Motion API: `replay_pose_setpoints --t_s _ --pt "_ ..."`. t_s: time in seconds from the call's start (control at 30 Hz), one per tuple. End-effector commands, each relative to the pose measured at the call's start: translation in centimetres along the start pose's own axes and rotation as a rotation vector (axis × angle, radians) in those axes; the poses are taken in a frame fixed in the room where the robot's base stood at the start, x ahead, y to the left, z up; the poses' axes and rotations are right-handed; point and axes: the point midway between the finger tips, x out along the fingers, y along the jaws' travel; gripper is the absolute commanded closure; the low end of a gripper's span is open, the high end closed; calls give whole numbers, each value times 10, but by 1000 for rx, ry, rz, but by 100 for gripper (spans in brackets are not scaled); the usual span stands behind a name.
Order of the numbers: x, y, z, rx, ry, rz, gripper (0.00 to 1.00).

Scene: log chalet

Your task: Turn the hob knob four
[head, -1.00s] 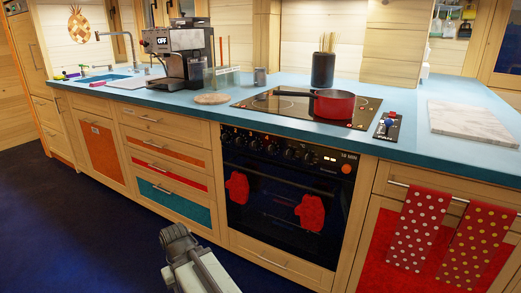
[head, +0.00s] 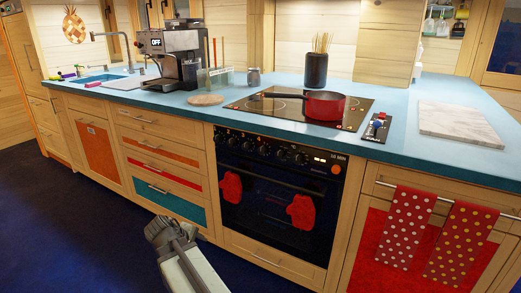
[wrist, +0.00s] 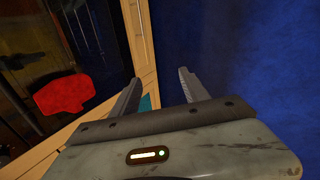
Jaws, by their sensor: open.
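The oven front (head: 275,190) is black, with a row of several dark knobs (head: 264,149) along its upper panel below the counter.
A red pan (head: 325,104) stands on the hob (head: 270,105). A small switch panel (head: 378,126) is right of it. Spotted towels (head: 408,228) hang from a rail at the right. The blue floor (head: 75,225) before the drawers is clear.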

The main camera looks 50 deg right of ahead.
Motion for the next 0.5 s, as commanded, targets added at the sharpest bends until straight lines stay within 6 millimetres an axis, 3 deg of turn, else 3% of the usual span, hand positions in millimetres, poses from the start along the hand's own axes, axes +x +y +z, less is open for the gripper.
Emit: replay_pose_setpoints --t_s 0.03,0.1,0.2,0.3,0.33,0.4,0.5 --pt "0 69 18 -122 -44 152 47" --pt "-4 156 45 -357 -151 369 47" --pt "-24 251 76 -687 -355 592 47" --pt "-43 308 94 -946 -542 708 47" --pt "-47 319 98 -1004 -586 728 47" --pt "-54 335 102 -1099 -660 756 47" --pt "-58 342 104 -1153 -704 769 47"
